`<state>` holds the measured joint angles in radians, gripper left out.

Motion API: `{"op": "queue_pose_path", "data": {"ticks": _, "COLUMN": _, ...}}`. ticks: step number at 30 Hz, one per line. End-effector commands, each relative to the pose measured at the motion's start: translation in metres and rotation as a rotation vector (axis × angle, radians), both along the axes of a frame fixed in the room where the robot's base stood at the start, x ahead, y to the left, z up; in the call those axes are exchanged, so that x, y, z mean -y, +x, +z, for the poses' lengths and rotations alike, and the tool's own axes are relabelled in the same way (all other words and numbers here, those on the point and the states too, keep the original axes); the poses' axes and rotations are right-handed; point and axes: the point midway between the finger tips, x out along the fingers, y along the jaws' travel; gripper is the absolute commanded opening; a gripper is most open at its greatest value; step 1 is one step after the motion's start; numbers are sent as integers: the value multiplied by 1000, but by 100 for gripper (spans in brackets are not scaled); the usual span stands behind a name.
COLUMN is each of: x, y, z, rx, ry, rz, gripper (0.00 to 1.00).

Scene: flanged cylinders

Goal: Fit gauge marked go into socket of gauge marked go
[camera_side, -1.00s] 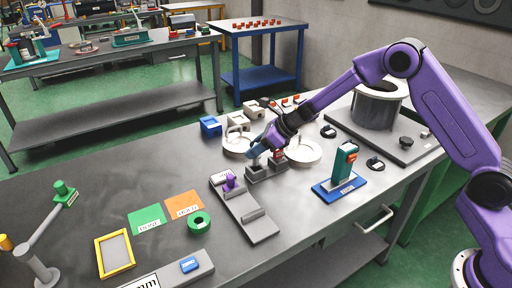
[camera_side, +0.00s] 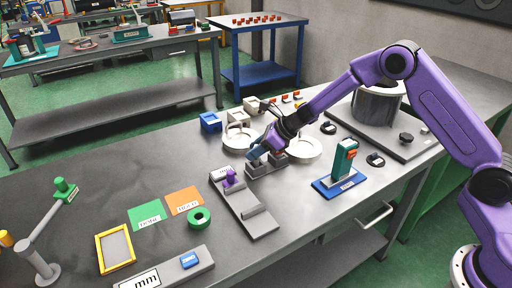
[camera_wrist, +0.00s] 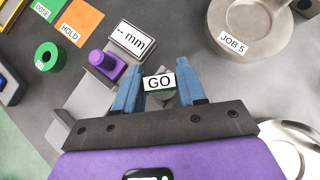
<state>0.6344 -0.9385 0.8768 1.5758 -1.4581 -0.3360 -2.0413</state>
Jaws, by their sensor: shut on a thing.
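The gauge marked GO (camera_wrist: 159,82) is between the blue fingertips of my gripper (camera_wrist: 160,88) in the wrist view, its white label facing the camera. In the side view my gripper (camera_side: 257,154) is low over a grey block with sockets (camera_side: 262,168), near its left end. The fingers hide most of the gauge there, and I cannot tell whether its lower end is inside a socket. A dark red piece (camera_side: 278,157) stands at the right end of the block, just beside the fingers.
A grey measuring fixture (camera_side: 245,208) with a purple slider (camera_side: 230,178) lies close in front. Round pale dishes (camera_side: 304,148) stand behind and right of the block. A teal stand on a blue base (camera_side: 340,170) is to the right.

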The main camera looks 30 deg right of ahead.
Motion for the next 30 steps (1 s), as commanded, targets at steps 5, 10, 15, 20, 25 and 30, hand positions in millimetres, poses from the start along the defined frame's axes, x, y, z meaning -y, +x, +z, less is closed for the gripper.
{"op": "queue_pose_path", "data": {"ticks": 5, "x": 0, "y": 0, "z": -3, "rx": 2, "ry": 0, "rz": 1, "gripper": 6}}
{"op": "queue_pose_path", "data": {"ticks": 10, "x": -1, "y": 0, "z": -7, "rx": 1, "ry": 1, "rz": 1, "gripper": 6}}
{"op": "queue_pose_path", "data": {"ticks": 15, "x": -1, "y": 0, "z": -11, "rx": 1, "ry": -1, "rz": 2, "gripper": 6}}
{"op": "queue_pose_path", "data": {"ticks": 20, "x": 0, "y": 0, "z": -14, "rx": 1, "ry": 1, "rz": 0, "gripper": 6}}
{"op": "queue_pose_path", "data": {"ticks": 25, "x": 0, "y": 0, "z": -18, "rx": 2, "ry": 0, "rz": 1, "gripper": 6}}
{"op": "queue_pose_path", "data": {"ticks": 30, "x": -1, "y": 0, "z": -19, "rx": 1, "ry": 0, "rz": 1, "gripper": 63}}
